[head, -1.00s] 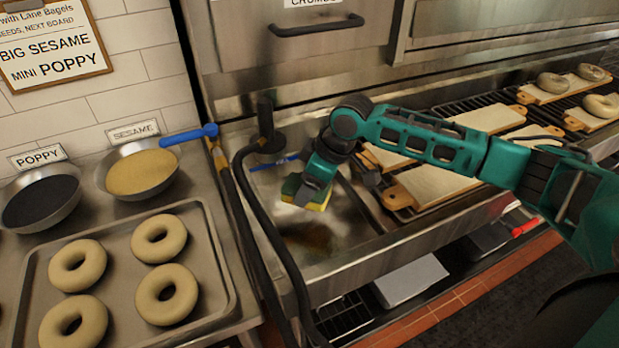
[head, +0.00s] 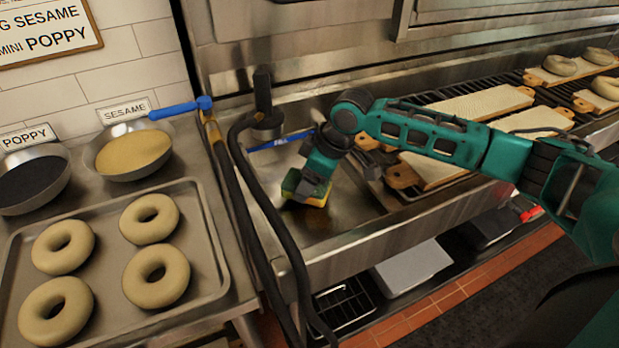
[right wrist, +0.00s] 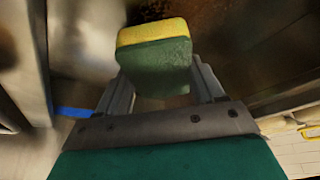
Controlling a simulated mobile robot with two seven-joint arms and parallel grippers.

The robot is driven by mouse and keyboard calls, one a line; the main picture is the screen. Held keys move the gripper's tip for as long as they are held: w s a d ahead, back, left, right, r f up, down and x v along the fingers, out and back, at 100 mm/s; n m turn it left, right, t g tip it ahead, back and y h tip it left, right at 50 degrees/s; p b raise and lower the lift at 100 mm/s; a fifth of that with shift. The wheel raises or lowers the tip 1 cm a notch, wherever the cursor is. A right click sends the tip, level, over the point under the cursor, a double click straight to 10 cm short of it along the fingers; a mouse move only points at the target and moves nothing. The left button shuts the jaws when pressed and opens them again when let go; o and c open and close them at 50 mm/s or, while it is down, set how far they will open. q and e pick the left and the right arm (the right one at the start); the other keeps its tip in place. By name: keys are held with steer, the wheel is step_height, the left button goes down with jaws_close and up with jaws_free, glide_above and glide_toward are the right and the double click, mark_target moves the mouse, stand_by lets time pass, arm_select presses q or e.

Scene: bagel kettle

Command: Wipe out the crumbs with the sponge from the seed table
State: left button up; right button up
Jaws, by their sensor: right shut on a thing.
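My right gripper (head: 314,178) is shut on a yellow and green sponge (head: 314,201). The sponge is low over the bare steel table surface (head: 345,215); I cannot tell whether it touches. In the right wrist view the sponge (right wrist: 155,52) sits between the fingers, yellow edge away from me. Brown crumbs (right wrist: 165,8) show beyond the sponge there. In the head view only a faint brown patch shows around the sponge. My left gripper is not in view.
A black hose (head: 275,225) runs along the left of the steel surface, and a blue-handled tool (head: 280,141) lies behind the sponge. Boards (head: 435,168) lie on the grill to the right. A bagel tray (head: 213,250) and a sesame bowl (head: 133,153) are at left.

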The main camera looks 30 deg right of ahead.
steer(key=shift+f, duration=0.45)
steer(key=shift+f, duration=0.55)
